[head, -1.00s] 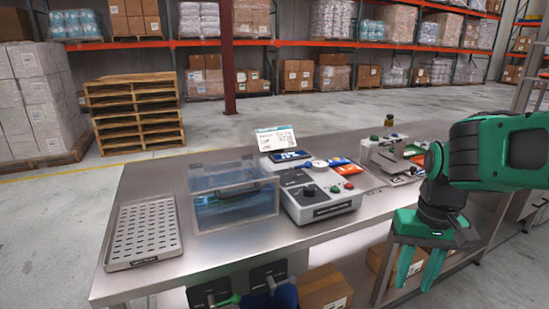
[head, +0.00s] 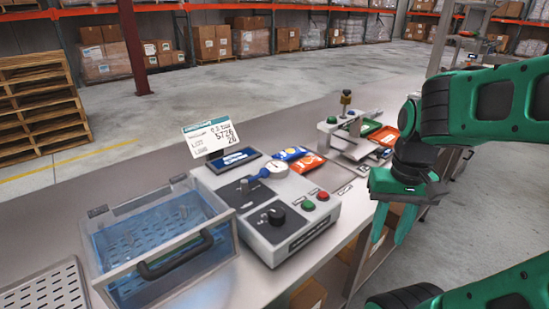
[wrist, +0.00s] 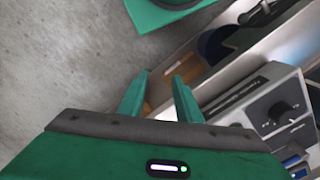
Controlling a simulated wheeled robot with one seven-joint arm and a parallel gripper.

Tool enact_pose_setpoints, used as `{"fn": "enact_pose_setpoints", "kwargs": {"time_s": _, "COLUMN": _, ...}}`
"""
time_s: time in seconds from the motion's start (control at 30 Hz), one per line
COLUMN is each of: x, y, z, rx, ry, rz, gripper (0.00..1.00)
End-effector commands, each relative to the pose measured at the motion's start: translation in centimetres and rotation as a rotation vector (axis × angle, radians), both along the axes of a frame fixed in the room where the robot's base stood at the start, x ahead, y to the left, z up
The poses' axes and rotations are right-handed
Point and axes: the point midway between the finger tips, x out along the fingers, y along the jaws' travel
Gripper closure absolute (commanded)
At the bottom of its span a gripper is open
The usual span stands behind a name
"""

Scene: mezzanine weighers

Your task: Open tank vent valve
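A clear tank (head: 105,262) with bluish contents and a black front handle stands on the steel bench. Beside it is a grey control box (head: 300,243) with a small black lever (head: 244,186), a black dial knob (head: 276,215), a round white gauge (head: 275,171), and green and red buttons. I cannot tell which part is the vent valve. My gripper (head: 390,235) hangs in front of the bench's edge, right of the control box, apart from it. In the wrist view my gripper (wrist: 160,85) has its fingers apart with nothing between them; the dial knob (wrist: 278,113) is to their right.
A display sign (head: 210,135) stands behind the control box. Orange and blue packets (head: 306,165) and a clamp-like device (head: 345,130) are to its right. A perforated tray (head: 45,290) is at the left. Cartons (head: 308,296) sit under the bench.

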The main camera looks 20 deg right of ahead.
Motion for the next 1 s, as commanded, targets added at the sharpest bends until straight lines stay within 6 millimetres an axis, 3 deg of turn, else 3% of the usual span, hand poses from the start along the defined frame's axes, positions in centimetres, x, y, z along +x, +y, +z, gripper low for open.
{"fn": "enact_pose_setpoints", "kwargs": {"time_s": 0.3, "x": 0.0, "y": 0.0, "z": 0.0, "rx": 0.0, "ry": 0.0, "rz": 0.001, "gripper": 0.69}}
{"fn": "enact_pose_setpoints", "kwargs": {"time_s": 0.37, "x": 0.0, "y": 0.0, "z": 0.0, "rx": 0.0, "ry": 0.0, "rz": 0.002, "gripper": 0.58}}
{"fn": "enact_pose_setpoints", "kwargs": {"time_s": 0.43, "x": -0.8, "y": 0.0, "z": 0.7, "rx": -0.001, "ry": -0.017, "rz": 0.027, "gripper": 0.58}}
{"fn": "enact_pose_setpoints", "kwargs": {"time_s": 0.5, "x": 0.1, "y": 0.0, "z": 1.3, "rx": -0.007, "ry": -0.024, "rz": 0.094, "gripper": 0.58}}
{"fn": "enact_pose_setpoints", "kwargs": {"time_s": 0.57, "x": 1.7, "y": -0.1, "z": 2.0, "rx": -0.013, "ry": -0.031, "rz": 0.194, "gripper": 0.58}}
{"fn": "enact_pose_setpoints", "kwargs": {"time_s": 0.77, "x": 10.1, "y": 1.9, "z": 5.6, "rx": -0.049, "ry": -0.069, "rz": 0.768, "gripper": 0.58}}
{"fn": "enact_pose_setpoints", "kwargs": {"time_s": 1.0, "x": 20.5, "y": 8.3, "z": 9.8, "rx": -0.109, "ry": -0.115, "rz": 1.556, "gripper": 0.58}}
